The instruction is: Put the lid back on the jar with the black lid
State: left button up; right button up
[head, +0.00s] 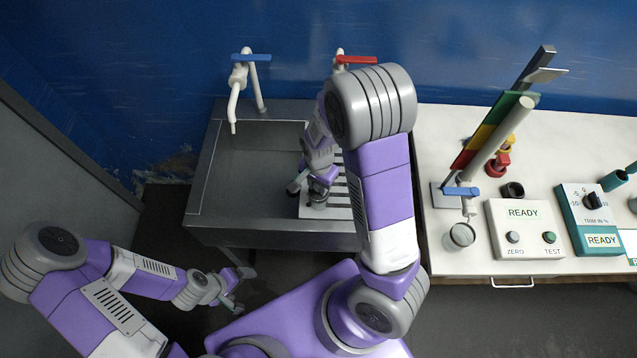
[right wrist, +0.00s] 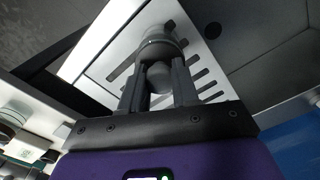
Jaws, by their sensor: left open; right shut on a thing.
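My right gripper (head: 311,186) is over the slatted white drainboard of the sink. In the right wrist view its two fingers (right wrist: 160,88) are shut on a grey rounded piece (right wrist: 158,76). A wider grey cylinder with a rim (right wrist: 160,45) shows just beyond the fingertips, in line with that piece. In the head view this dark grey cylinder (head: 318,198) is small and partly hidden by the gripper. I cannot tell which part is lid and which is jar, or whether they touch. My left gripper (head: 233,303) is open and empty, low in front of the sink.
The sink basin (head: 255,165) left of the drainboard (head: 340,212) is empty, below a blue-handled tap (head: 250,57). On the right bench stand a cup (head: 461,236), a READY box (head: 523,228), a black-topped ring (head: 513,190) and a tall sloping tube (head: 500,135).

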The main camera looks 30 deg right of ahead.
jog(key=o, duration=1.6)
jog(key=shift+r+p, duration=3.4)
jog(key=shift+r, duration=0.15)
jog(key=shift+c, duration=0.2)
grip_shut()
jog(key=shift+f, duration=0.2)
